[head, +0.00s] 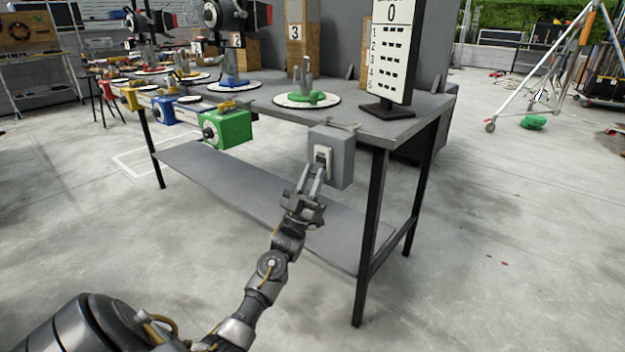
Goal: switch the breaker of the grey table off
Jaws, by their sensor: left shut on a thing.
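The grey table (410,125) stands ahead of me, with a lower shelf. A grey breaker box (343,160) hangs at the front edge of its top, near the right corner. The breaker switch (322,157) is on the box's front face, in a pale frame. My left gripper (316,172) is at the switch, its fingertips shut on it. The fingers partly hide the switch, so I cannot tell which way its lever points. My right gripper is not in view.
A green box (227,130), a blue box (163,110) and a yellow box (129,99) hang along the table edge to the left. A numbered sign (391,50) stands on the table top.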

